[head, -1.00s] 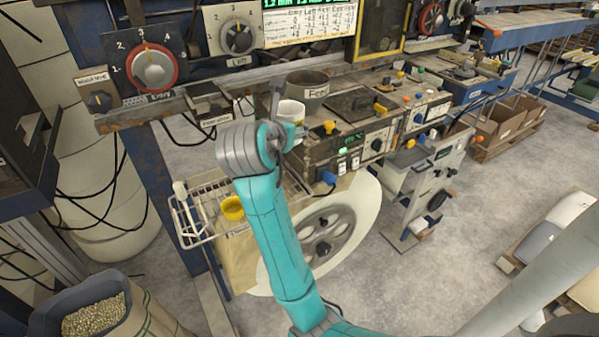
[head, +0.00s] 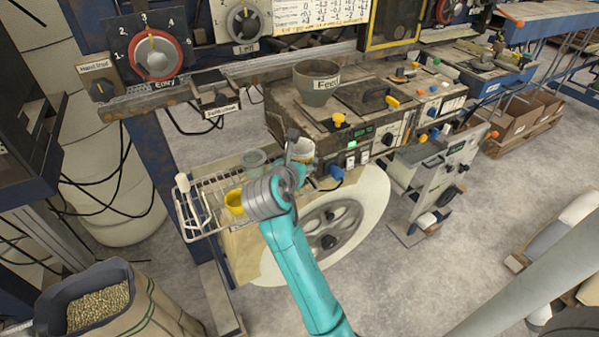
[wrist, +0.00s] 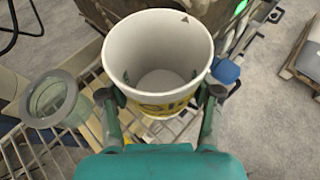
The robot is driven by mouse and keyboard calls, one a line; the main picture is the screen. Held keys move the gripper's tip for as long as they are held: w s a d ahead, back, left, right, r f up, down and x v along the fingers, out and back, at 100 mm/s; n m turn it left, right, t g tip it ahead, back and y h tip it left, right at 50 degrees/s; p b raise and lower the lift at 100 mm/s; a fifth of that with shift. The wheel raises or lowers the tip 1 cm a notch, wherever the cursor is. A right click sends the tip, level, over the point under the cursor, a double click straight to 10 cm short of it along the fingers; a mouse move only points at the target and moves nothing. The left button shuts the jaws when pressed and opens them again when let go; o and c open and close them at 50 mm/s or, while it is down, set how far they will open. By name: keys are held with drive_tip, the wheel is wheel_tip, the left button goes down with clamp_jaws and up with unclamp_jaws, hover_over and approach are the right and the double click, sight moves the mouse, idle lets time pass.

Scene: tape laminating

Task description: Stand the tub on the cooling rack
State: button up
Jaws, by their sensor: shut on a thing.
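The tub (wrist: 158,45) is white and open-topped with yellow print on its side. It looks upright and empty in the wrist view. My gripper (wrist: 162,95) is shut on the tub, one finger on each side. In the head view the tub (head: 303,148) is partly hidden behind my gripper (head: 294,152). The cooling rack (head: 187,222) is a white wire shelf at the machine's left. Its wires (wrist: 28,152) show below and to the left of the tub in the wrist view. The tub appears held over the rack's right part; the gap beneath it is unclear.
A grey-green cup (head: 254,160) stands at the rack's back; it also shows left of the tub in the wrist view (wrist: 52,99). A yellow cup (head: 234,200) is nearer the front. The machine with the Feed hopper (head: 316,84) borders the right side.

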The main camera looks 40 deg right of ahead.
drive_tip(key=shift+f, duration=1.95)
drive_tip(key=shift+f, duration=0.2)
drive_tip(key=o, duration=1.2)
drive_tip(key=shift+r, duration=0.25)
drive_tip(key=v, duration=1.2)
drive_tip(key=shift+f, duration=0.15)
